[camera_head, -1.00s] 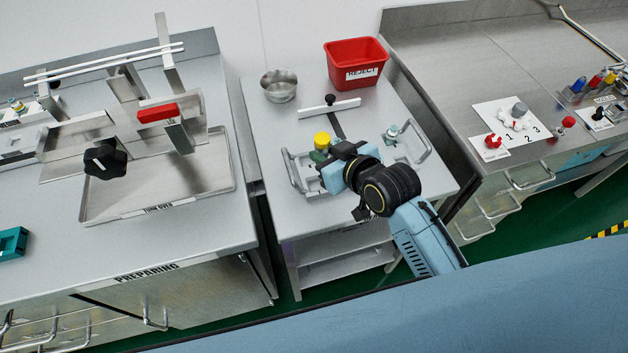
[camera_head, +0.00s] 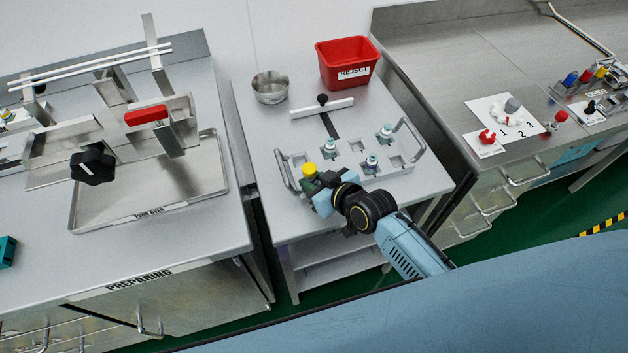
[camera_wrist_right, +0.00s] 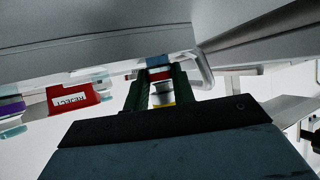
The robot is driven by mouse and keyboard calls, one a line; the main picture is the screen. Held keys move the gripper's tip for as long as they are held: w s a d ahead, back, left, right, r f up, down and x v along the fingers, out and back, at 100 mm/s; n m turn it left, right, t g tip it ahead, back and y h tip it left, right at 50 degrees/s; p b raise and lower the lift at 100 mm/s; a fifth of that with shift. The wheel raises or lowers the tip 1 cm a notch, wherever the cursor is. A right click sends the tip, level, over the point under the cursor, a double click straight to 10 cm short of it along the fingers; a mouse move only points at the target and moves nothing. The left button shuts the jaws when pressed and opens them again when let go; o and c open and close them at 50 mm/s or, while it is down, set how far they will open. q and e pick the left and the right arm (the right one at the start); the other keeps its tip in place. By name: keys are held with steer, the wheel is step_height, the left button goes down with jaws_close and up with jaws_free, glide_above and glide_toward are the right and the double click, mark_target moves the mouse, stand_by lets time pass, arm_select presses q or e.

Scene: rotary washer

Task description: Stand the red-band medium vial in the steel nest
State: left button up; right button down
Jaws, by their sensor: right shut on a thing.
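My right gripper (camera_head: 316,182) is at the front left part of a steel tray with square nests (camera_head: 300,159), just inside its left handle. It is shut on a yellow-capped vial (camera_head: 309,170). In the right wrist view the vial (camera_wrist_right: 160,87) stands between the two dark green fingers, with a red band (camera_wrist_right: 160,76) on it. A blue patch (camera_wrist_right: 157,62) lies beyond the band; I cannot tell what it belongs to. The vial looks roughly upright. Its foot is hidden in the head view, so I cannot tell whether it sits in a nest. My left gripper is not in view.
Three teal-topped vials (camera_head: 386,132) stand in the tray; other nests are empty. Behind are a T-shaped bar (camera_head: 322,108), a steel bowl (camera_head: 271,88) and the red REJECT bin (camera_head: 348,62). Left is the PREPARING bench (camera_head: 40,255); right is another steel bench (camera_head: 450,90).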

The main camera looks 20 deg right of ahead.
steer(key=shift+f, duration=0.1)
steer(key=c, duration=1.2)
jaws_free()
steer(key=shift+o, duration=0.2)
steer(key=shift+s+r, duration=0.2)
steer(key=shift+r, duration=0.1)
steer(key=p+v, duration=0.2)
steer(key=v, duration=0.9)
steer(key=shift+s+r, duration=0.15)
steer(key=shift+s, duration=0.05)
steer(key=shift+d, duration=0.2)
